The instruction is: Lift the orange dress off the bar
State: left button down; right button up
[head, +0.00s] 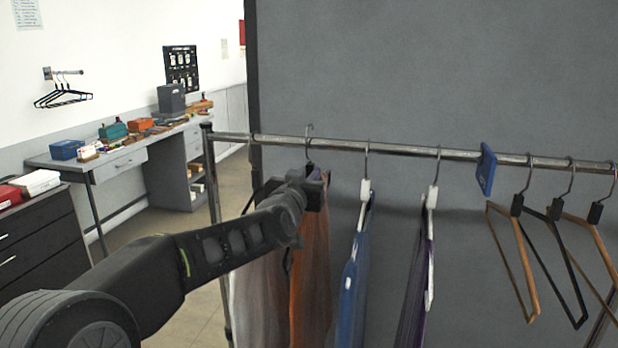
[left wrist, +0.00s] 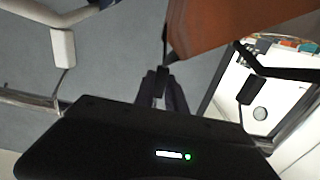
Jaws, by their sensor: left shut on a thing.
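The orange dress (head: 311,275) hangs on a dark hanger at the left part of the bar (head: 395,150), between a pale garment and a blue one. My left gripper (head: 313,178) is shut on the hanger's neck, just below its hook (head: 309,140). The hook's top stands higher above the bar than the neighbouring hooks do. I cannot tell whether it is clear of the bar. In the left wrist view, the fingers (left wrist: 162,88) close on the dark neck, with the orange cloth (left wrist: 225,28) beyond. My right gripper is not in view.
The pale garment (head: 258,300) hangs close on the left, the blue garment (head: 355,275) close on the right, then a purple one (head: 417,290). A blue tag (head: 485,170) sits on the bar before several empty hangers. A grey panel (head: 430,70) stands behind.

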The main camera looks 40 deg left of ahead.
pick_arm(q)
jog(key=shift+r+p, duration=0.3)
jog(key=shift+r, duration=0.35)
jog(key=shift+s+d, duration=0.1)
jog(key=shift+s+d+f+b, duration=0.1)
jog(key=shift+s+b, duration=0.25)
jog(key=shift+b, duration=0.2)
jog(key=shift+b+v, duration=0.7)
jog(key=shift+v, duration=0.25)
jog(key=shift+b+v, duration=1.65)
jog(key=shift+v, duration=0.95)
